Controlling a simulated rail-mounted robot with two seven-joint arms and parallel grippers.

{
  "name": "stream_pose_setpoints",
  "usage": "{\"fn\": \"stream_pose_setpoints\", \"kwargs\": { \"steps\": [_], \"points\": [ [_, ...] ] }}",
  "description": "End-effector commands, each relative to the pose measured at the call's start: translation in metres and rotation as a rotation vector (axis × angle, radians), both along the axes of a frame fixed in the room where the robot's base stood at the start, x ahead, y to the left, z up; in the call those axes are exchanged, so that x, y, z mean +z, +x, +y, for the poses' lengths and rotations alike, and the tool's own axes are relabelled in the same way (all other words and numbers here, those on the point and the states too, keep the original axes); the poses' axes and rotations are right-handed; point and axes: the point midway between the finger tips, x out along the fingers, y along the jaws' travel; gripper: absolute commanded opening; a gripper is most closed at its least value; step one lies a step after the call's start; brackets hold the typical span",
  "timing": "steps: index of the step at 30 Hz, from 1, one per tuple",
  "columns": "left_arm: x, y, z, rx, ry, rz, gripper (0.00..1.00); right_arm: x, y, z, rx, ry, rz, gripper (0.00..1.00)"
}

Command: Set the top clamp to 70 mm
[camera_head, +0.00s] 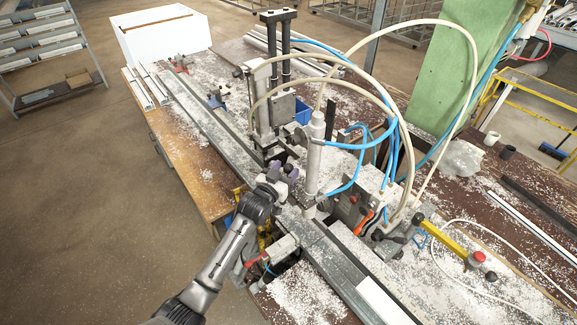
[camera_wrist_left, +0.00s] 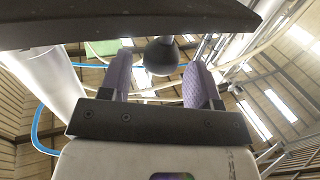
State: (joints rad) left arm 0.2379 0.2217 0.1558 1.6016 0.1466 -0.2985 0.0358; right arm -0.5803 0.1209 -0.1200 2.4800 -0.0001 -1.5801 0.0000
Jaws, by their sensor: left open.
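The top clamp (camera_head: 263,110) is a grey vertical column with two dark rods above it, standing over the profile bench in the head view. My left gripper (camera_head: 283,173) is low at the front of the clamp, close to its base. In the left wrist view, its two purple fingers stand apart. A black ball knob (camera_wrist_left: 161,55) shows between them, with visible gaps on both sides, so the fingers do not grip it. A dark plate crosses the top of that view. I cannot read a millimetre scale. My right gripper is not in view.
A pale upright cylinder (camera_head: 314,155) with blue hoses stands just right of my left gripper. Cream hoses arch above. A yellow bar (camera_head: 447,240) with a red knob lies at right. Long metal profiles (camera_head: 210,118) and white shavings cover the bench. Open floor lies left.

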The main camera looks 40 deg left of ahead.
Motion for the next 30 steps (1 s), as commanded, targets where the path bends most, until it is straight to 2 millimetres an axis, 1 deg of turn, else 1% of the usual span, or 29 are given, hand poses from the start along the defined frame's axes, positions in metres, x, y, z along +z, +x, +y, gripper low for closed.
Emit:
{"fn": "stream_pose_setpoints", "kwargs": {
  "steps": [3, 7, 19, 30],
  "points": [
    [0.000, 0.011, 0.002, 0.000, 0.001, 0.001, 0.57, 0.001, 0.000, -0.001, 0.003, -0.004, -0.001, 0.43],
    [0.000, 0.018, 0.003, -0.001, 0.001, 0.001, 0.57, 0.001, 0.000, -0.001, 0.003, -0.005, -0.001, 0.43],
    [0.000, 0.021, 0.003, 0.000, 0.001, 0.001, 0.57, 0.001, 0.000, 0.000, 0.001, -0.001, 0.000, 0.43],
    [0.000, 0.021, 0.003, 0.000, 0.001, 0.001, 0.21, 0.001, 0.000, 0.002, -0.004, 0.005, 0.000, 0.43]
  ]
}}
